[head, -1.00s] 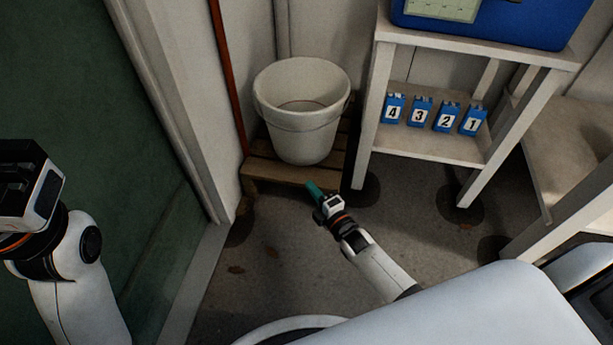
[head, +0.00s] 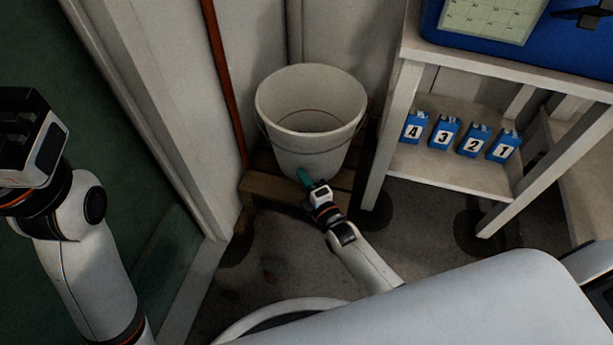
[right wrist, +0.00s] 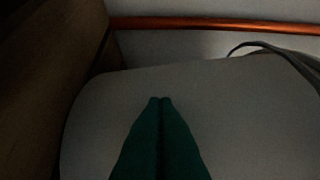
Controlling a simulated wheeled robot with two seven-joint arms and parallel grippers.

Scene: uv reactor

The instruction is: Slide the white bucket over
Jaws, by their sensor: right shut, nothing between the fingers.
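The white bucket (head: 310,146) stands upright on a low wooden pallet (head: 262,188) in the corner. My right gripper (head: 304,177) is shut and empty, its teal fingertips at the lower front of the bucket. In the right wrist view the shut teal fingers (right wrist: 161,102) point at the pale bucket wall (right wrist: 230,110), very near or touching; I cannot tell which. The bucket's handle (right wrist: 275,48) shows there at the upper right. My left gripper (head: 20,120) is at the left edge of the head view, away from the bucket; its fingertips are not clear.
A white shelf (head: 455,172) with several numbered blue blocks (head: 443,132) stands right of the bucket, a blue box (head: 560,45) on top. A red-brown pipe (head: 228,95) runs up the wall at left. A green door (head: 100,200) is further left. Some bare floor lies before the pallet.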

